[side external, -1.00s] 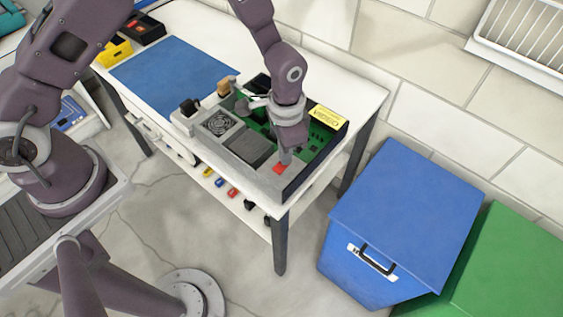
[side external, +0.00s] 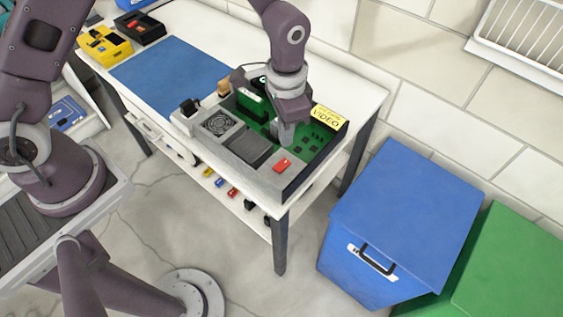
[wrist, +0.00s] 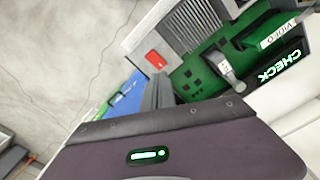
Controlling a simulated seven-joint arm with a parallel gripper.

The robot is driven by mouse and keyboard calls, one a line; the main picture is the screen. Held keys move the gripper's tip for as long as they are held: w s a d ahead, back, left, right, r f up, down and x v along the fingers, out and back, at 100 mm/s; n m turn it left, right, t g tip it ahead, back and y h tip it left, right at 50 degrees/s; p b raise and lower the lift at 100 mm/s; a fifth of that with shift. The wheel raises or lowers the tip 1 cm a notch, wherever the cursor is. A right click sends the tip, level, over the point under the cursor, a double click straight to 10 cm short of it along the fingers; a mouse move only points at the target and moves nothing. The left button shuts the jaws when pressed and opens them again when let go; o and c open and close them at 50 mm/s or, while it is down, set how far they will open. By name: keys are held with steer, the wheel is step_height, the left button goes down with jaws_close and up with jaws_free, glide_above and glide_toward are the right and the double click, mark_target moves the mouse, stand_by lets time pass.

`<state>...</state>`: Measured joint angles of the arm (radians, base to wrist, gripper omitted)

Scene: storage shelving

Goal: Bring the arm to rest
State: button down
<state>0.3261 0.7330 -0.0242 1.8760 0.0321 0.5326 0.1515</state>
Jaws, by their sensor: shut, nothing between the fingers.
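My gripper (side external: 284,136) points down over the open grey device case (side external: 262,180) on the white table, above its green circuit board (side external: 318,142). Its fingers are together with nothing between them. I cannot tell whether the tips touch the board. In the wrist view the closed fingers (wrist: 158,92) show beside the green board (wrist: 200,75) and the red button (wrist: 155,59). The red button (side external: 282,166) sits uncovered at the case's front corner.
A blue mat (side external: 172,75), a yellow box (side external: 105,46) and a black tray (side external: 140,27) lie to the left. A blue bin (side external: 405,215) and a green bin (side external: 510,265) stand on the floor at right.

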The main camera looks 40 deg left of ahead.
steer(key=s+a+r+n+t, duration=0.1)
steer(key=s+a+r, duration=0.15)
steer(key=r, duration=0.55)
steer(key=s+a+r+n+t, duration=0.1)
steer(key=a+r, duration=0.3)
steer(key=r, duration=0.4)
steer(key=s+a+r+n+t, duration=0.1)
steer(key=s+a+r+n, duration=0.1)
steer(key=s, duration=0.6)
steer(key=s+a+r+n+t, duration=0.2)
steer(key=s+a+r, duration=0.2)
steer(key=s, duration=0.5)
steer(key=shift+a+r+t, duration=0.2)
steer(key=shift+r+t, duration=0.1)
steer(key=shift+r, duration=0.65)
